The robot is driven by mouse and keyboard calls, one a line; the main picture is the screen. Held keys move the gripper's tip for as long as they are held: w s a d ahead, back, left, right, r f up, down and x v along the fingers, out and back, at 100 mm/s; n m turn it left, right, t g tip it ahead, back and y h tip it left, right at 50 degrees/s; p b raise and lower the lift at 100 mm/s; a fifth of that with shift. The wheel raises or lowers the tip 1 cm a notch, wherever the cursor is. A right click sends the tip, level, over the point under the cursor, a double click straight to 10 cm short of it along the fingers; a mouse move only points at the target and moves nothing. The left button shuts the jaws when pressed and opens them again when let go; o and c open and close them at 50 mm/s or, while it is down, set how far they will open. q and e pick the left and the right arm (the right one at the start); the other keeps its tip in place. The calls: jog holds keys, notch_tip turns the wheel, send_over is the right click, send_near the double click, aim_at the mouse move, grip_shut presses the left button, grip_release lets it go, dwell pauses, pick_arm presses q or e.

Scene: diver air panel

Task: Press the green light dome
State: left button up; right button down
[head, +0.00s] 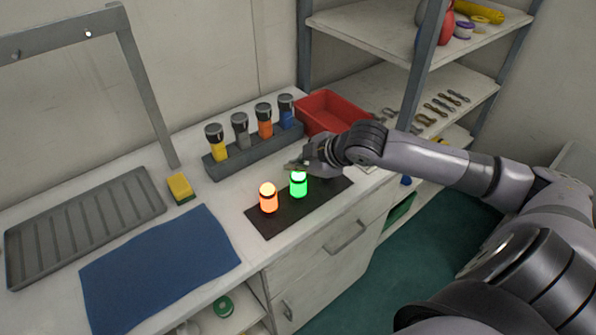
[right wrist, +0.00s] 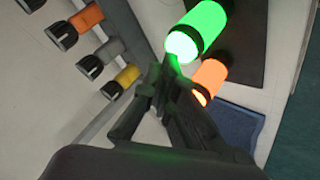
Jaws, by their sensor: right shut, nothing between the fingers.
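The green light dome (head: 298,185) glows on a dark mat (head: 284,219) on the white counter. It also shows in the right wrist view (right wrist: 199,28), just beyond my fingertips. My right gripper (head: 292,166) is shut and empty, at the top of the green light in the head view and partly covering it. In the right wrist view its fingertips (right wrist: 165,66) lie close beside the dome's lit top; I cannot tell whether they touch. An orange light dome (head: 268,198) glows to the left of the green one. My left gripper is not in view.
A rack of torches (head: 254,149) stands behind the lights, with a red bin (head: 330,108) to its right. A yellow sponge (head: 180,188), a blue cloth (head: 160,264) and a grey ribbed tray (head: 85,222) lie to the left. Shelves (head: 440,95) stand at the back right.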

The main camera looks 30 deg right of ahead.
aim_at(297, 175)
jog(key=shift+f, duration=0.2)
dwell(0.4)
jog(key=shift+r+p, duration=0.65)
jog(key=shift+p, duration=0.35)
notch_tip(297, 175, up, 6)
jog(key=p, duration=0.7)
jog(key=shift+f, duration=0.1)
